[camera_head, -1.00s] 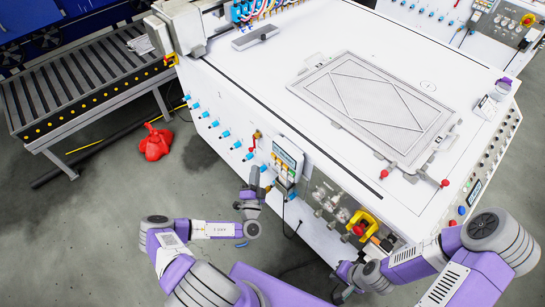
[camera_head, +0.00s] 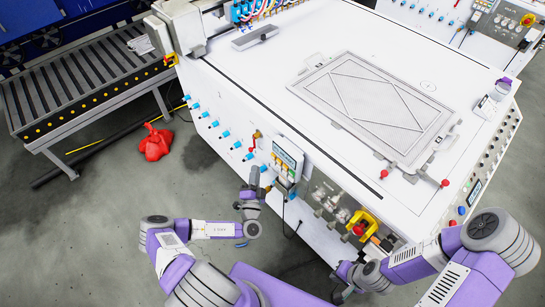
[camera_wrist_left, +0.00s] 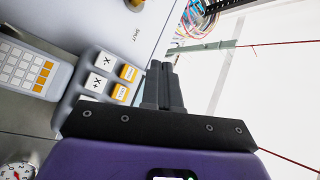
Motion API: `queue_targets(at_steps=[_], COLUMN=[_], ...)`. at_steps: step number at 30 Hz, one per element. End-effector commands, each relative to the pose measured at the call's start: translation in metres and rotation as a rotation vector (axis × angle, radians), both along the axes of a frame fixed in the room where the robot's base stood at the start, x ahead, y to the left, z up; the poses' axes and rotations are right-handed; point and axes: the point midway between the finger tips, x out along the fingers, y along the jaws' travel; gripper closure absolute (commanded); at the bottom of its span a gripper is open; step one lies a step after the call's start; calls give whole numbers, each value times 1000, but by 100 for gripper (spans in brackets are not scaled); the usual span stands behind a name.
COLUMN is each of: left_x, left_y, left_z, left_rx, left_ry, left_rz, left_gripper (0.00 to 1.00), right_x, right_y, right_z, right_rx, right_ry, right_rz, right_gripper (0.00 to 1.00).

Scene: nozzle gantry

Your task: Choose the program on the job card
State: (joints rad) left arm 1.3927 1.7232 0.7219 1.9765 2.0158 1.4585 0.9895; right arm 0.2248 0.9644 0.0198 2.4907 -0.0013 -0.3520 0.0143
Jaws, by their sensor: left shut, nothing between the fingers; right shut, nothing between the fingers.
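My left gripper (camera_head: 256,178) is shut and empty, in front of a control panel (camera_head: 287,158) on the machine's front side. In the left wrist view its closed fingers (camera_wrist_left: 165,85) appear beside a pad of white and orange buttons (camera_wrist_left: 108,78), two marked -X and +X. I cannot tell whether the fingertips touch a button. A keypad (camera_wrist_left: 24,70) with small white keys and an orange column lies further left. I cannot make out a job card or read the panel's display. My right gripper (camera_head: 342,294) is shut, low at the bottom of the head view and partly hidden by its arm.
A white machine table (camera_head: 300,50) carries a grey framed plate (camera_head: 375,108). Blue fittings (camera_head: 225,133) and a yellow-and-red switch (camera_head: 361,226) line its front side. A roller conveyor (camera_head: 80,85) stands left, and a red object (camera_head: 155,143) lies on the open floor.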

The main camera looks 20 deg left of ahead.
Motion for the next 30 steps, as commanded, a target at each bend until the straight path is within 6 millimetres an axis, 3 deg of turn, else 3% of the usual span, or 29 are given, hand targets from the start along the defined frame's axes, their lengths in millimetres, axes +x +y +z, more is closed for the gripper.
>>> queue_targets(at_steps=[4, 8, 24, 30], left_x=[-1, -3, -21, -28], left_y=[1, 3, 14, 17], left_z=[-1, -3, -6, -5], left_rx=[52, 215, 1334, 1670], left_ry=[9, 35, 172, 205], left_rz=[9, 40, 396, 570], left_gripper=[100, 100, 100, 100], right_x=[0, 0, 0, 0], right_y=[0, 0, 0, 0], right_z=[-2, -9, -46, -57], right_rx=[0, 0, 0, 0], right_ry=[0, 0, 0, 0], right_rz=[0, 0, 0, 0], right_gripper=[100, 100, 100, 100])
